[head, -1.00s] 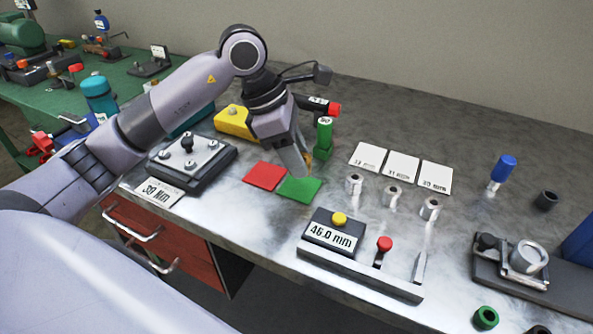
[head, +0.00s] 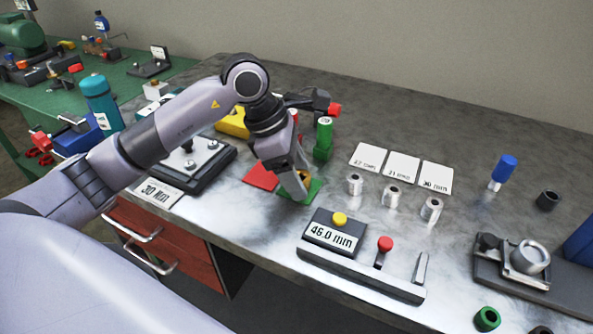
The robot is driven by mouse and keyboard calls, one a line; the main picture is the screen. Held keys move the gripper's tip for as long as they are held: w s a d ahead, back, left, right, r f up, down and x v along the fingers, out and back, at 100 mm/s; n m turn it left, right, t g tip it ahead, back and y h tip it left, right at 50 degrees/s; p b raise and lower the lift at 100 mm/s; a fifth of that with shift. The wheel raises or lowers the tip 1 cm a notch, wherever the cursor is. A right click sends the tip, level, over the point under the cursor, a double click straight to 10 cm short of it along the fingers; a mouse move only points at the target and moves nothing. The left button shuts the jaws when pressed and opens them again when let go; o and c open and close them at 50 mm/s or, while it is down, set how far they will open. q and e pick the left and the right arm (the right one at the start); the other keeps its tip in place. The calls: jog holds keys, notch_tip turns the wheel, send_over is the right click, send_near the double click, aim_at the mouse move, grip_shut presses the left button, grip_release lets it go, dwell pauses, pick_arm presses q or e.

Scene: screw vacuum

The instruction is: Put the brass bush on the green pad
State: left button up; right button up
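The green pad (head: 314,188) lies flat on the grey bench, beside a red pad (head: 261,176). My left gripper (head: 298,184) points down over the green pad, its fingers partly covering the pad. The brass bush (head: 304,178) shows as a small gold patch at the fingertips, and the gripper looks shut on it. The near finger hides part of the bush, so I cannot tell whether it touches the pad. My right gripper is not in view.
A green-handled plug gauge (head: 323,139) stands just behind the pad. Several steel bushes (head: 390,196) stand to the right, before white number cards (head: 402,167). A 46.0 mm display block (head: 335,232) is in front. Bare bench lies at the back right.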

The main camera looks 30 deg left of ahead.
pick_arm(q)
jog(key=shift+r, duration=0.1)
jog(key=shift+r+p, duration=0.2)
jog(key=shift+p, duration=0.1)
jog(key=v, duration=1.1)
jog(key=shift+a+r, duration=0.25)
jog(key=shift+r, duration=0.05)
